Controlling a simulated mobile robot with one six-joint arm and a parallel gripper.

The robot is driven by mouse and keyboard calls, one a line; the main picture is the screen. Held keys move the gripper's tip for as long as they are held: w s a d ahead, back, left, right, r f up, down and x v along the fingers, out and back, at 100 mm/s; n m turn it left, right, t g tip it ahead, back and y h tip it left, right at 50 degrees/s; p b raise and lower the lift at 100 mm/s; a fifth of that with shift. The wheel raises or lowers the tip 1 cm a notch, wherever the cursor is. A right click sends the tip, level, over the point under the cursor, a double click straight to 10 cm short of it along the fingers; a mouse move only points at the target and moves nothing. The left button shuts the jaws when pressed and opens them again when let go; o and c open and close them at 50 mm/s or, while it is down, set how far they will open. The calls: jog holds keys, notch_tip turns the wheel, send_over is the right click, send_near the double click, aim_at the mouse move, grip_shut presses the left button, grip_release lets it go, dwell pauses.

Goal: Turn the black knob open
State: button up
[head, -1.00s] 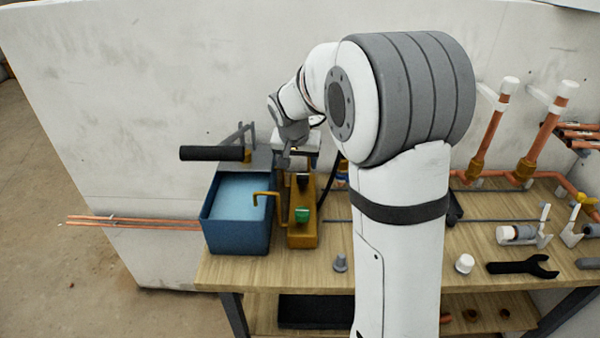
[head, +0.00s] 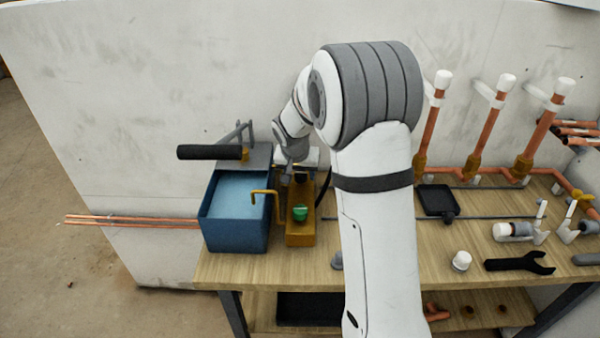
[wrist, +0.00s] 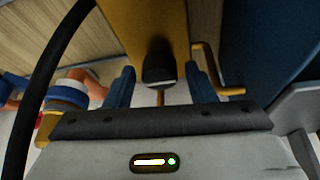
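The black knob (head: 301,178) sits on top of the yellow-brown pump box (head: 300,237), behind a green knob (head: 300,213). In the wrist view the black knob (wrist: 160,66) lies between the two blue fingers of my gripper (wrist: 160,74). The fingers are open, with a clear gap on each side of the knob. In the head view my gripper (head: 289,166) is at the back of the box, close to the black knob and partly hidden.
A blue water tank (head: 235,230) and a bent brass spout (head: 265,194) stand just left of the box. A lever with a black grip (head: 210,152) sticks out behind the tank. A black hose (wrist: 45,80) runs close to my gripper.

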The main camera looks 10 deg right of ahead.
jog(key=c, duration=0.8)
